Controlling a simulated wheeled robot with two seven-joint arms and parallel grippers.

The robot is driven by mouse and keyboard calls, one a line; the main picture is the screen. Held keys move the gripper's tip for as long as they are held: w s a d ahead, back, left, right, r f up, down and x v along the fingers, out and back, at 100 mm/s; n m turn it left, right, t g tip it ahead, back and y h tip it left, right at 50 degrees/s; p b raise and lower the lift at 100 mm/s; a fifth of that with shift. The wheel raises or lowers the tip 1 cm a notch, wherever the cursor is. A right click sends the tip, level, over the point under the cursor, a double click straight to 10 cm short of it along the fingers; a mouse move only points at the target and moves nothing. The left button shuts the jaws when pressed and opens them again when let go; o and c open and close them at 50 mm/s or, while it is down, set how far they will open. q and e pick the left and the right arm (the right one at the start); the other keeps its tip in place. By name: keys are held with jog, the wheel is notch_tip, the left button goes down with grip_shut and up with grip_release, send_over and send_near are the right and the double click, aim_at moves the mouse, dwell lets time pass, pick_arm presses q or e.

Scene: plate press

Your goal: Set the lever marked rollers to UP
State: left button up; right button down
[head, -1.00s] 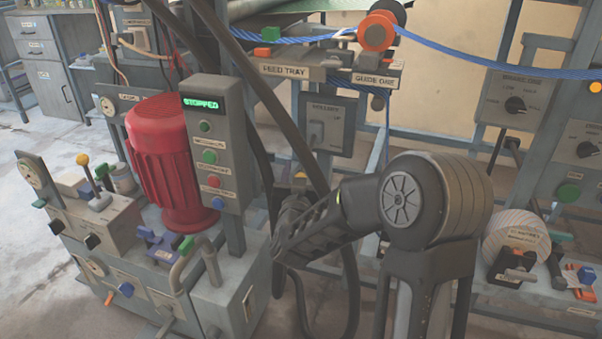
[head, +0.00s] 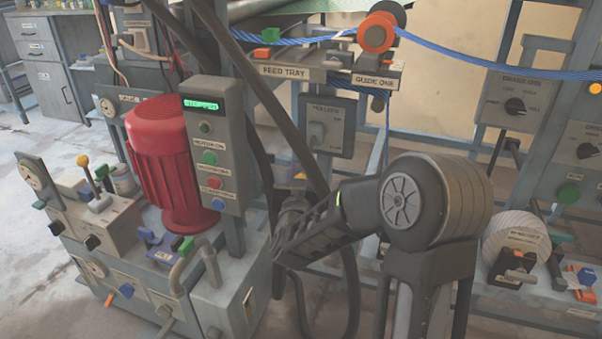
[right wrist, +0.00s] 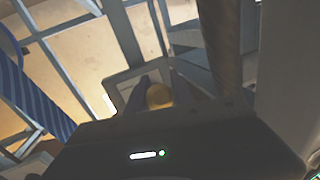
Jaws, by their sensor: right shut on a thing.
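The grey rollers panel (head: 327,120) stands behind the dark hoses in the middle of the head view, with a pale lever mount (head: 317,131) on its face. Its small position marks are too blurred to read surely. My right gripper (head: 296,193) is just below and in front of this panel, partly hidden by hoses and my own wrist. In the right wrist view, it is shut on a yellow knob (right wrist: 159,95) between its dark fingers. A bit of yellow also shows beside it in the head view. The lever's shaft between panel and knob is mostly hidden. My left gripper is not in view.
Thick dark hoses (head: 262,85) hang close beside my right gripper. A grey control box (head: 212,140) reading STOPPED and a red motor (head: 165,165) stand to the left. Blue rope (head: 480,62) runs through the orange guide roller (head: 376,32) above. A striped roll (head: 515,240) lies at right.

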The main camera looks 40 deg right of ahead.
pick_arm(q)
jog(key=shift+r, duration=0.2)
pick_arm(e)
jog(key=shift+r, duration=0.1)
dwell(0.5)
